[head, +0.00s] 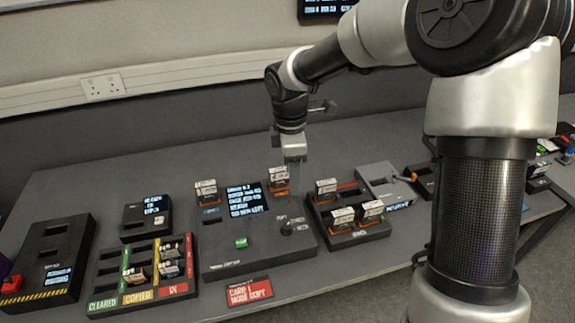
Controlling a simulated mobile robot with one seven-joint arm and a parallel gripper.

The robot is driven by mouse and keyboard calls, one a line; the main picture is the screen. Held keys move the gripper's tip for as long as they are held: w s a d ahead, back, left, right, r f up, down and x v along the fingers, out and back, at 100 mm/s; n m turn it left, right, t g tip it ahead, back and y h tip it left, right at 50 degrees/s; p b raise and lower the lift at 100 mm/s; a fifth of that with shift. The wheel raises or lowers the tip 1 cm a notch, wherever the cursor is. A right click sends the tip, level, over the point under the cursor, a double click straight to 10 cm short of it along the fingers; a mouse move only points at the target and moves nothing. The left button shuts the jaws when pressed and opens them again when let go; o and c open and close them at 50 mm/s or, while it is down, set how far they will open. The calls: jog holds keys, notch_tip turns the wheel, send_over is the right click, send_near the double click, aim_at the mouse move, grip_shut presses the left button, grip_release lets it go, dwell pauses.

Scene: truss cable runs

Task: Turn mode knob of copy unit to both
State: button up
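The copy unit (222,255) appears to be the wide dark box in the middle of the table, though its label is too small to read surely. It has a lit text screen (245,199), a green button (241,242) and a small dark mode knob (287,229) on its right part. The knob's pointing direction and marks are too small to read. My gripper (295,183) points down above the back right of the unit, apart from the knob. Its fingers are pale and small, and their opening is unclear. I see nothing held in it.
A dark rack (345,237) with several cards is at right. A coloured sorting tray (107,301) is at left. A red sign (250,293) lies in front. A grey box (377,174) sits at back right.

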aim_at(287, 226)
jog(key=shift+n+g, duration=0.3)
jog(key=shift+n, duration=0.6)
jog(key=f, duration=0.7)
jog(key=a+f, duration=0.1)
jog(key=f, duration=0.6)
jog(key=w+f, duration=0.1)
jog(key=f, duration=0.6)
jog(key=shift+a, duration=0.3)
jog(key=c, duration=1)
jog(key=shift+c, duration=0.2)
